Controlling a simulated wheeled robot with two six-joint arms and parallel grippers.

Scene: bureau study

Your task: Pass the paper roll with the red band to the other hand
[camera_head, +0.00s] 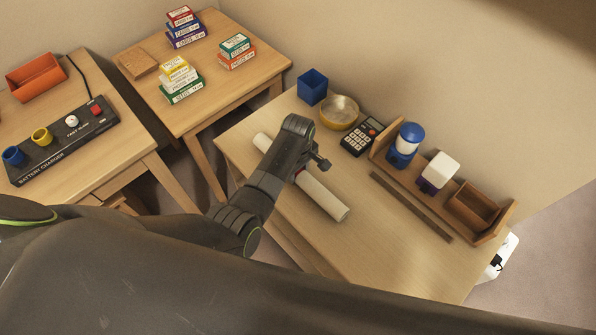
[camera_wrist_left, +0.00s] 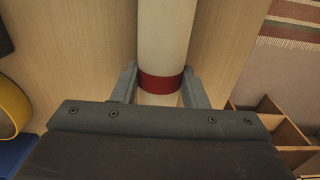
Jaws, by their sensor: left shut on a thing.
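The paper roll (camera_head: 322,196) is a long cream cylinder over the right-hand table, lying slantwise under my left gripper (camera_head: 301,175). Its far end shows beyond the gripper on the left. The red band is mostly hidden by the gripper in the head view. In the left wrist view, the paper roll (camera_wrist_left: 163,35) runs between the two fingers of my left gripper (camera_wrist_left: 161,85), with the red band right at the fingers. The left gripper is shut on the roll at the band. I cannot tell whether the roll touches the table. My right gripper is not in view.
Another table holds stacked boxes (camera_head: 182,80). A battery charger (camera_head: 62,140) lies at left. The right-hand table's front is clear.

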